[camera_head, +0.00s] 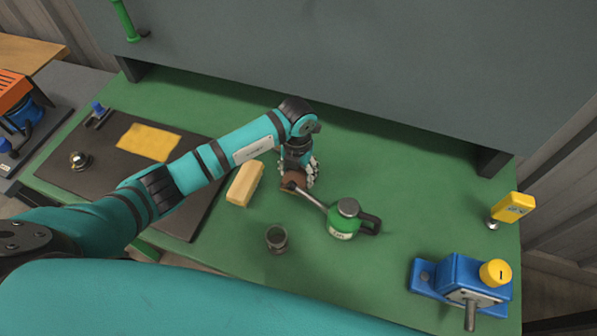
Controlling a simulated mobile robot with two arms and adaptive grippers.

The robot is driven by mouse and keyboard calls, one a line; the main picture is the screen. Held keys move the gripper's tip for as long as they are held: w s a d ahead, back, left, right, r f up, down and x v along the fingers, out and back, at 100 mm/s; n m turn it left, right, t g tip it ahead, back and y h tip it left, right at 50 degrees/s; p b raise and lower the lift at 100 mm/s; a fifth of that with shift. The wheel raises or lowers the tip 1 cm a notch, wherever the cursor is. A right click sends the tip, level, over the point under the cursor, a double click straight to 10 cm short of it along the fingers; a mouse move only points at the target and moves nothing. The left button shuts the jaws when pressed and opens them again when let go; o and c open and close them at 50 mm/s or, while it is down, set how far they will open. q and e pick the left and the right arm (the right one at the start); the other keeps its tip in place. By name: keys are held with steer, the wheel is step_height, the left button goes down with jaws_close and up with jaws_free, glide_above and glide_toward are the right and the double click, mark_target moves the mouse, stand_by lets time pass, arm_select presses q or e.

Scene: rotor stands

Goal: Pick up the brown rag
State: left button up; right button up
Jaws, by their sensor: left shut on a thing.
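The brown rag (290,187) lies on the green table top, mostly hidden under my left gripper. My left gripper (299,184) points down onto it and is shut on it. Only a small brown patch of the rag shows at the gripper's left side. I cannot tell whether the rag is lifted off the table. My right gripper is not in view.
A green oil can (342,222) stands close right, its spout reaching toward the gripper. A tan block (245,184) lies close left, a small dark cup (277,238) in front. A dark mat (98,160) with a yellow cloth (149,142) is left; a blue vise-like device (440,278) is right.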

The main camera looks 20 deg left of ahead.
mark_target(298, 172)
arm_select(q)
steer(key=shift+c, duration=0.5)
steer(key=shift+w+r, duration=0.1)
steer(key=shift+r, duration=0.25)
step_height(298, 172, up, 8)
steer(key=b, duration=0.3)
steer(key=shift+r, duration=0.7)
steer(key=o, duration=0.6)
steer(key=c, duration=0.4)
